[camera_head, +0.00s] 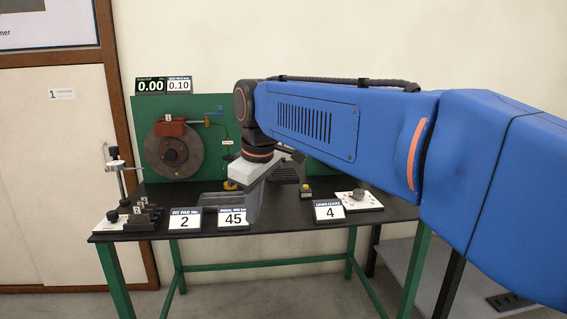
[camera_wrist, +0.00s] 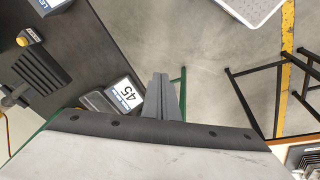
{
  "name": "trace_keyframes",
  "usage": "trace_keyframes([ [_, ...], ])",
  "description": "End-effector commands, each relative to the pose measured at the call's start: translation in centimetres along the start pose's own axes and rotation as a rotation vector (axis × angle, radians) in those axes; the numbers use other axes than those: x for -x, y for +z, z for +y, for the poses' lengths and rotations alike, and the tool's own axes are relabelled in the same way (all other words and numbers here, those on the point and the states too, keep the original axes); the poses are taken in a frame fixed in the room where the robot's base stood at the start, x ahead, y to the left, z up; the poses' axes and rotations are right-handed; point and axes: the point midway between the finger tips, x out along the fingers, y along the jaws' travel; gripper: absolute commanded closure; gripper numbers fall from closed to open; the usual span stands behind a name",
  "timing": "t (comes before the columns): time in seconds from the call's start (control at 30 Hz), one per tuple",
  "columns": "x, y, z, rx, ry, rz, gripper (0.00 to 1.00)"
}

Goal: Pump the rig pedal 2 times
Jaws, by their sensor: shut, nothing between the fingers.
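My gripper (camera_head: 250,208) hangs down in front of the green rig panel (camera_head: 215,112), over the front part of the black bench, beside the "45" pedal sign (camera_head: 234,218). Its grey fingers are together and empty in the wrist view (camera_wrist: 161,98), just right of the sign (camera_wrist: 125,95). A dark ribbed plate, perhaps the pedal (camera_wrist: 42,75), lies apart from the fingers, to their left in the wrist view. In the head view a similar ribbed part (camera_head: 286,173) shows partly behind my wrist. I cannot tell whether the fingers touch anything. The display (camera_head: 151,86) reads 0.00.
A brake disc with a red caliper (camera_head: 172,130) is on the panel. A yellow-topped button (camera_head: 305,190) and a white plate (camera_head: 355,200) are on the bench's right. Small dark pads (camera_head: 140,215) and a clamp stand (camera_head: 117,170) are at the left. Signs line the front edge.

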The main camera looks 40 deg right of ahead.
Motion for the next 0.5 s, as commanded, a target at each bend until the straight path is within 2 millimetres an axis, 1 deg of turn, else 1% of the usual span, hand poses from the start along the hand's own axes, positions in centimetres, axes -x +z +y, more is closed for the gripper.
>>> trace_keyframes([
  [0.03,1.0,-0.8,1.3,0.025,-0.003,-0.013,1.00],
  [0.2,4.3,-2.7,5.2,0.132,-0.023,-0.056,1.00],
  [0.5,9.4,-5.1,12.2,0.318,-0.078,-0.117,1.00],
])
